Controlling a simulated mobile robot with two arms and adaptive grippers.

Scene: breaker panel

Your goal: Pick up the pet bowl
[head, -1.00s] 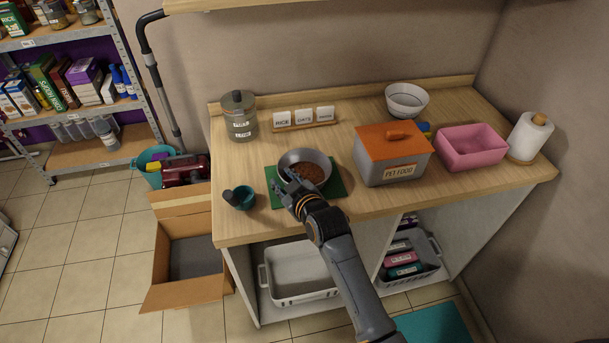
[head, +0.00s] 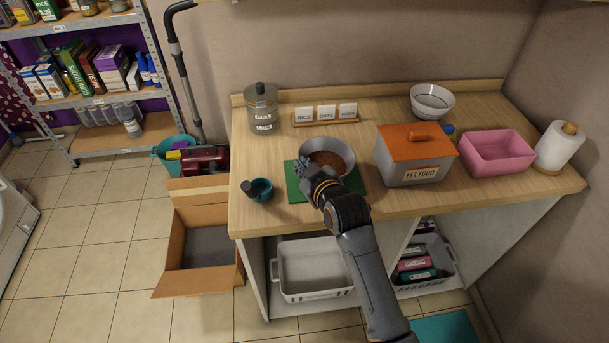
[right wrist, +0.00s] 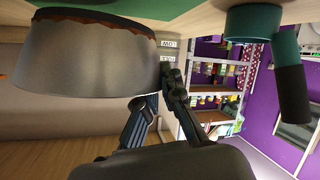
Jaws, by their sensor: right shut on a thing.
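The pet bowl (head: 314,146) is a grey metal bowl with brown kibble in it, over the green mat (head: 295,187) on the wooden counter. My right gripper (head: 310,172) is shut on the near-left side of the bowl's wall. The bowl looks level and a little above the mat. The fingertips are partly hidden in the head view. My left gripper is not in view.
A teal scoop (head: 262,190) stands left of the mat. The pet food box (head: 408,172) is close on the right, with a pink bin (head: 497,153) beyond. A jar (head: 262,108) and label cards (head: 326,113) stand behind. An open carton (head: 190,281) is on the floor.

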